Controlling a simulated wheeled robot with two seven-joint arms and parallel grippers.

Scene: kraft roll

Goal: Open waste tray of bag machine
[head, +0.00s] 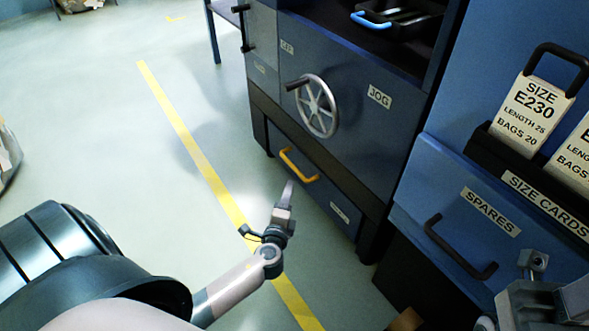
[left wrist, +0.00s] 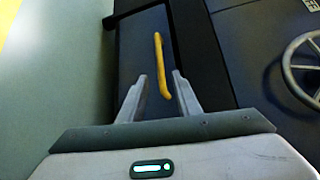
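The bag machine (head: 350,115) is the dark blue cabinet in the middle of the head view. Its waste tray (head: 320,195) is a low drawer front with a yellow handle (head: 297,166), and it looks closed. My left gripper (head: 290,188) is just in front of the tray, near the handle. In the left wrist view the yellow handle (left wrist: 160,65) stands ahead of and partly between the two open fingers (left wrist: 158,95). I cannot tell whether they touch it. My right gripper (head: 535,265) shows only partly at the lower right corner; its fingers are not clear.
A handwheel (head: 317,106) sticks out above the tray, beside the JOG label. A blue cabinet with a SPARES drawer (head: 470,215) and a size card (head: 535,112) stands at the right. The floor (head: 90,130) to the left is free, with a yellow line (head: 190,145).

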